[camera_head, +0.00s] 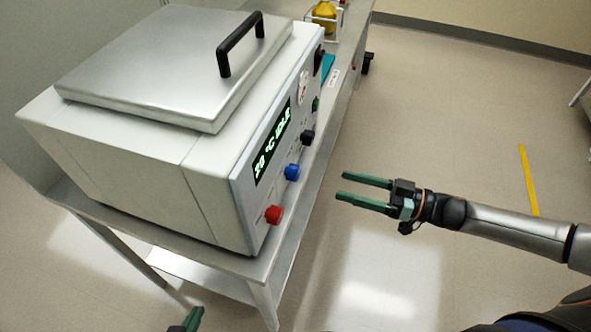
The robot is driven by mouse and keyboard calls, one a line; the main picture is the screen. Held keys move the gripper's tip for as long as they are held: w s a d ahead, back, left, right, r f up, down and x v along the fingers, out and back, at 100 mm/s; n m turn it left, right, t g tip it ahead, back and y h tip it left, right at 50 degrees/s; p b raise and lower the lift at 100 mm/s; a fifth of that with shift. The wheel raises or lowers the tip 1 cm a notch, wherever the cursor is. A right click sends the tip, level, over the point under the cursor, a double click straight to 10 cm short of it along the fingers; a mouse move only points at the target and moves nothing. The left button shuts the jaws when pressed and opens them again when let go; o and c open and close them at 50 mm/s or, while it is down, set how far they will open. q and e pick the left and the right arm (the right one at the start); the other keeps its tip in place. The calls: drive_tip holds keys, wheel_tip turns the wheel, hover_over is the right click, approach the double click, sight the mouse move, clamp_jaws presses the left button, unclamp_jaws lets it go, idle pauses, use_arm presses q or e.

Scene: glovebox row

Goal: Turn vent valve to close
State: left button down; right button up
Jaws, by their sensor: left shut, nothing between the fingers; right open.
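A white oven-like unit (130,160) with a metal lid stands on a steel bench. Its angled front panel carries a red knob (273,214), a blue knob (292,172), a black knob (307,138) and a small green control (316,104). I cannot tell which of these is the vent valve; the labels are too small to read. My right gripper (341,186) is open and empty, fingers pointing left toward the panel, apart from the knobs. My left gripper (197,312) shows only its fingertips at the bottom edge, shut and empty, below the bench top.
The lid has a black handle (240,44). The display (271,143) reads "20 °C IDLE". The bench top (255,265) extends past the unit to a yellow object (325,14) at the back. The floor (440,120) to the right is open, with a yellow tape strip (528,180).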

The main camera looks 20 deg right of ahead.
sight(299, 173)
drive_tip(key=x, duration=1.1)
drive_tip(key=shift+w+a, duration=0.1)
clamp_jaws()
